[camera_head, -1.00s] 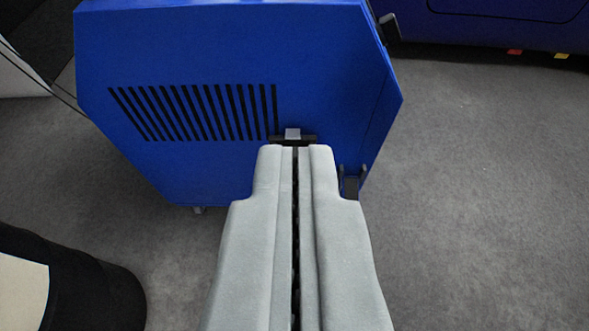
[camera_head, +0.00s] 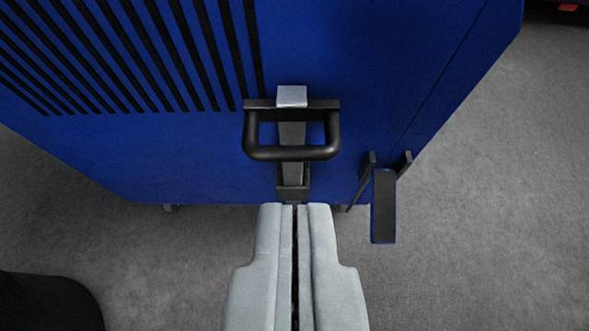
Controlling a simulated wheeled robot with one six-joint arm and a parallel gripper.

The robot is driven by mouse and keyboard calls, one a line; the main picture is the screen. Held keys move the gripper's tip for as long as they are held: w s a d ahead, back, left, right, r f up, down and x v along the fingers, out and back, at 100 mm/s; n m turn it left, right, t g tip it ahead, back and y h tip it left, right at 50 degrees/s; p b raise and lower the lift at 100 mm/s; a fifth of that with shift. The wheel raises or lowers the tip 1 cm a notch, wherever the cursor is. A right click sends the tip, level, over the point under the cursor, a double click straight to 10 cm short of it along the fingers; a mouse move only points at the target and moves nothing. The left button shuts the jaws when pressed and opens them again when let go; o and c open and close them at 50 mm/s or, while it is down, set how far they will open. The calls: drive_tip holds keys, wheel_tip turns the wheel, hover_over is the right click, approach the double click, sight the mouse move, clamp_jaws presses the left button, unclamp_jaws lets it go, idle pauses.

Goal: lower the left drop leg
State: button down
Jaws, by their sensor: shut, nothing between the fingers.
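The blue dynamometer cabinet (camera_head: 350,50) fills the upper part of the view. A grey upright leg (camera_head: 292,140) with a light grey top (camera_head: 292,96) is on its face, partly behind a black loop handle (camera_head: 292,153). I take this to be the drop leg. A dark bracket (camera_head: 292,193) sits at the leg's lower part. My gripper (camera_head: 295,206) is shut and empty, its tips just below the bracket in the picture. I cannot tell whether they touch it. My fingers hide what lies under the bracket.
A black bar (camera_head: 384,206) on a dark hinged bracket juts out at the cabinet's lower right. Slotted vents (camera_head: 130,50) cover the upper left. A dark rounded object (camera_head: 45,302) stands at the lower left. Grey carpet (camera_head: 480,240) is clear on the right.

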drive_tip(key=shift+w+f, duration=0.2)
drive_tip(key=shift+f, duration=0.35)
drive_tip(key=shift+w, duration=0.1)
hover_over(294, 161)
drive_tip(key=s, duration=0.3)
wheel_tip(294, 161, down, 5)
drive_tip(key=f, duration=0.1)
drive_tip(key=w+f, duration=0.1)
drive_tip(key=f, duration=0.1)
drive_tip(key=shift+w+f, duration=0.2)
drive_tip(key=shift+f, duration=0.55)
drive_tip(key=shift+f, duration=0.1)
